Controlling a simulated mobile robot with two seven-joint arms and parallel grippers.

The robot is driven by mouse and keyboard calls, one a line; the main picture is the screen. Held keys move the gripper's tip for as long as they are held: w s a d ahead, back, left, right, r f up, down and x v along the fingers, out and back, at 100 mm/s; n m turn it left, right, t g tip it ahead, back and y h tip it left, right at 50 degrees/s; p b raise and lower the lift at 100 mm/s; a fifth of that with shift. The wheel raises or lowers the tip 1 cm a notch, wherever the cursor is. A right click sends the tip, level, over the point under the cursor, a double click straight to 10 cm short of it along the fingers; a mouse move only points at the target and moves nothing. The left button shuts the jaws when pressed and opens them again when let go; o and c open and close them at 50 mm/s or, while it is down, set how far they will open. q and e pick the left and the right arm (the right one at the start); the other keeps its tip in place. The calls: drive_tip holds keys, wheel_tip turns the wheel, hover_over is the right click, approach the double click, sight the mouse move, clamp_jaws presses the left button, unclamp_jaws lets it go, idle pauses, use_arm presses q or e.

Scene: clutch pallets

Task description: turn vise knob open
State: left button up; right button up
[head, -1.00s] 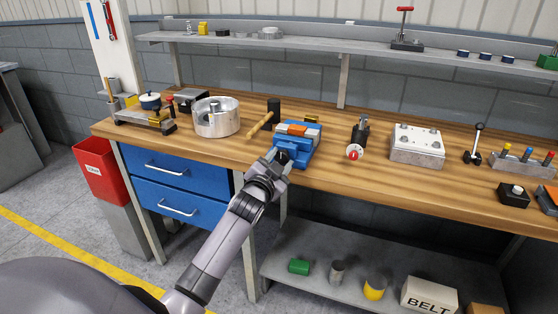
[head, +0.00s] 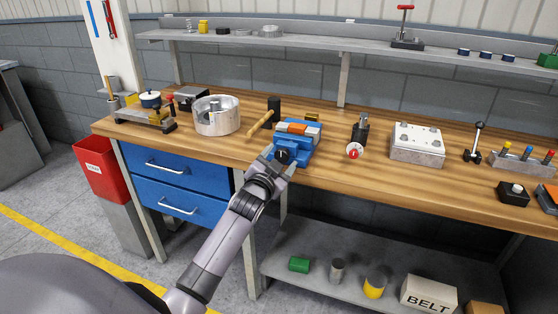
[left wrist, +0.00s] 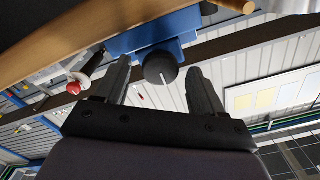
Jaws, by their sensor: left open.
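The blue vise (head: 296,144) stands on the wooden workbench near its front edge, with an orange and grey piece (head: 297,129) at its top. Its round black knob (head: 283,156) faces the front; in the left wrist view the knob (left wrist: 160,69) carries a white line mark. My left gripper (head: 276,163) is in front of the knob. In the left wrist view my left gripper (left wrist: 160,82) is open, with one finger on each side of the knob and visible gaps to both. My right gripper is not in view.
A hammer (head: 265,119) lies just left of the vise. A valve with a red-and-white dial (head: 355,150) stands to its right, then a metal block (head: 417,145). A metal cylinder (head: 216,116) is further left. Blue drawers (head: 165,168) are below the bench.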

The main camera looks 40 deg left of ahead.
use_arm(q)
drive_tip(key=v, duration=0.7)
idle(0.3)
drive_tip(key=shift+s, duration=0.1)
idle(0.3)
drive_tip(key=s+d+f+g+h, duration=0.3)
drive_tip(key=s+d+f, duration=0.5)
drive_tip(key=s+f, duration=0.3)
drive_tip(key=s+d+f+n+g+h, duration=0.1)
drive_tip(key=s+d+f+g+h, duration=0.2)
drive_tip(key=s+d+f, duration=0.6)
drive_tip(key=s+f+g, duration=0.1)
drive_tip(key=s+f, duration=0.2)
drive_tip(key=s, duration=0.2)
